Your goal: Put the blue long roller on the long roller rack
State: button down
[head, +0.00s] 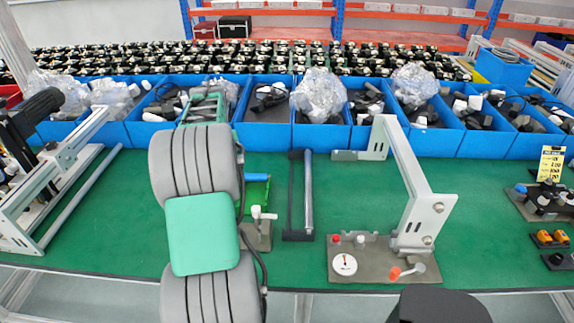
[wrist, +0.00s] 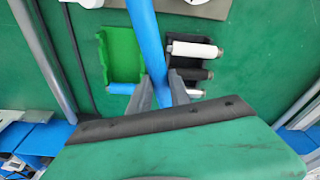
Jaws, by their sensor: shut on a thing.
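In the wrist view the blue long roller (wrist: 147,35) runs from the top edge down between my two fingers. My gripper (wrist: 167,88) is shut on it near its lower visible end; its far end is out of frame. The long roller rack (head: 291,195) is a narrow black frame on the green bench in the head view, with a silver long roller (head: 308,195) along its right side. In the wrist view the rack's black bar (wrist: 82,60) lies left of the held roller, apart from it. My arm hides my fingers and the held roller in the head view.
A green holder (wrist: 122,60) with a short blue roller (wrist: 123,88) and a dark holder with white and black rollers (wrist: 195,50) lie close by. A plate with a white-handled part (head: 258,215) and a white-armed fixture (head: 415,190) flank the rack. Blue bins (head: 270,135) line the back.

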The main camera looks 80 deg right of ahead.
jog(key=s+d+f+m+b, duration=0.1)
jog(key=s+d+f, duration=0.1)
jog(key=s, duration=0.4)
jog(key=s+d+f+m+b, duration=0.1)
jog(key=s+d+f, duration=0.1)
jog(key=s+d, duration=0.3)
jog(key=s+d+f+m+b, duration=0.1)
jog(key=s+d+f, duration=0.2)
jog(key=s, duration=0.4)
jog(key=shift+s+d+m+g, duration=0.25)
jog(key=shift+d+m+g, duration=0.05)
jog(key=shift+d, duration=0.2)
jog(key=shift+a, duration=0.1)
jog(key=shift+a, duration=0.3)
jog(key=shift+s+f, duration=0.1)
jog(key=shift+f+b, duration=0.45)
jog(key=shift+f, duration=0.2)
